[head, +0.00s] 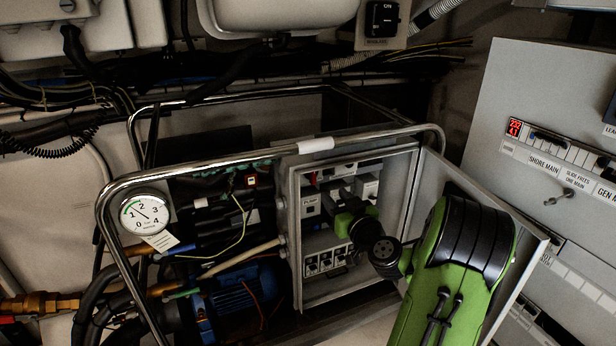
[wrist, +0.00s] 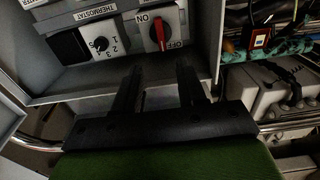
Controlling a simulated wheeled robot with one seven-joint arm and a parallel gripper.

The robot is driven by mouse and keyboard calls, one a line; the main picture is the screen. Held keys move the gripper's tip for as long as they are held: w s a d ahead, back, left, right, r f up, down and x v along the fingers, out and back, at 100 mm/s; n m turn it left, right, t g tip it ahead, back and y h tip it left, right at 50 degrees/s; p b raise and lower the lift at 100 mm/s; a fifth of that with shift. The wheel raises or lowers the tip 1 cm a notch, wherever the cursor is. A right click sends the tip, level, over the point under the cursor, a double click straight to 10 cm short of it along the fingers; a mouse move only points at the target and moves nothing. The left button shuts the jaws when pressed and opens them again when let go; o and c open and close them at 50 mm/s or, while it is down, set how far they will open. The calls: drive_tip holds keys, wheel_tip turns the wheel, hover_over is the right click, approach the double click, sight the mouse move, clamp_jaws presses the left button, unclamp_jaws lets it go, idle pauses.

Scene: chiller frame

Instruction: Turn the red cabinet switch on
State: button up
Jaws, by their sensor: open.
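The red cabinet switch (wrist: 160,32) is a red lever on a white plate in the wrist view. The picture is upside down there, with ON printed at the upper left of the lever and OFF at its lower right. The lever stands nearly upright in the picture; I cannot tell exactly which mark it points to. My gripper (wrist: 158,75) is open and empty, its two fingers apart just below the switch in the picture, not visibly touching it. In the head view my arm reaches into the open cabinet (head: 293,215) and hides the switch.
A thermostat knob (wrist: 100,44) sits beside the switch. The cabinet door (head: 435,180) stands open at the right, close to my arm. A chrome tube frame (head: 230,160) surrounds the cabinet. A gauge (head: 143,214), hoses and a blue motor (head: 235,300) lie to the left.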

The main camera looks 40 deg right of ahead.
sight(314, 175)
drive_tip(key=p+x, duration=0.2)
drive_tip(key=x, duration=0.9)
drive_tip(key=shift+w+a+p, duration=0.1)
drive_tip(key=shift+w+p, duration=0.1)
drive_tip(key=shift+p, duration=0.2)
clamp_jaws()
